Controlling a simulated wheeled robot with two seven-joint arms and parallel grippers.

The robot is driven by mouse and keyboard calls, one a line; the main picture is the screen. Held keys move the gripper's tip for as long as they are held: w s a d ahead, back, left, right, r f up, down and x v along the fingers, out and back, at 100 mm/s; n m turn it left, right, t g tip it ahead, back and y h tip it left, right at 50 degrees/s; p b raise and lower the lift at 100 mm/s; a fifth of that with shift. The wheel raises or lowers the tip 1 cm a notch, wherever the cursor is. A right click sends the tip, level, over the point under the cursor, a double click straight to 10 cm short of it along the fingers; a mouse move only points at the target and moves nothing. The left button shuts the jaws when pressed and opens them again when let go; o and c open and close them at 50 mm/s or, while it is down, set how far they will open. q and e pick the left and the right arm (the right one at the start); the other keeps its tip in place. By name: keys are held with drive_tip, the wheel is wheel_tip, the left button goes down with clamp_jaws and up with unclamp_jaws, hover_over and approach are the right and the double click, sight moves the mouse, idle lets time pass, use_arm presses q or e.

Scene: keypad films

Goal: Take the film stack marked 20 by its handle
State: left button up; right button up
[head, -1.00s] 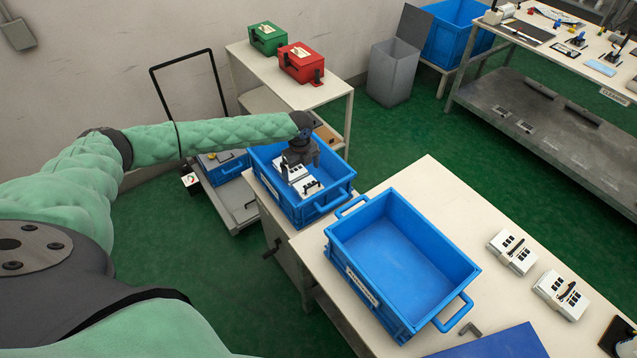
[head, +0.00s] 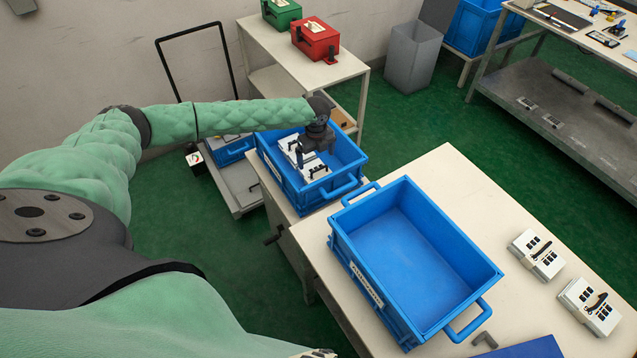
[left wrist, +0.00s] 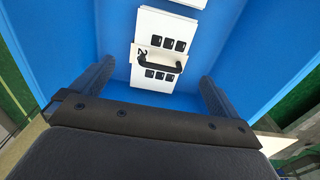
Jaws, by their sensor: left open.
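A white film stack (left wrist: 157,68) with a black handle (left wrist: 158,63) lies in the blue crate (head: 343,190) on the lower stand. A "2" shows on its label; the rest of the mark is hidden or too small to read. It also shows in the head view (head: 318,172), partly covered by my gripper. A second white stack (left wrist: 190,2) lies just beyond it. My left gripper (head: 312,158) is over the crate. In the left wrist view its two fingers (left wrist: 155,85) are wide apart, one to each side of the stack, with nothing between them gripped.
The crate's walls stand close around my gripper. A larger empty blue crate (head: 345,246) stands on the near table (head: 455,190). Two more film stacks (head: 537,255) (head: 592,306) lie to its right. Red (head: 316,38) and green (head: 281,12) boxes stand on a shelf behind.

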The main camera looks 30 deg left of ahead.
sight(318, 175)
use_arm(q)
drive_tip(key=shift+f, duration=0.5)
wheel_tip(318, 175, down, 2)
drive_tip(key=shift+d+f+p, duration=0.1)
drive_tip(key=shift+p, duration=0.3)
drive_tip(key=shift+s+d+f+p, duration=0.1)
drive_tip(key=shift+f+p, duration=0.2)
use_arm(e)
drive_tip(key=shift+s+d+f, duration=0.1)
drive_tip(key=shift+d+f, duration=0.3)
drive_tip(key=shift+f, duration=0.2)
use_arm(q)
drive_tip(key=f+p, duration=0.1)
drive_tip(key=f, duration=0.1)
drive_tip(key=f+p, duration=0.1)
drive_tip(key=shift+s+d+f, duration=0.2)
drive_tip(key=shift+d+f, duration=0.2)
drive_tip(key=shift+f, duration=0.5)
drive_tip(key=c, duration=0.9)
use_arm(e)
drive_tip(key=s+f, duration=0.1)
drive_tip(key=s+d+f, duration=0.2)
drive_tip(key=s, duration=0.1)
drive_tip(key=shift+f, duration=0.2)
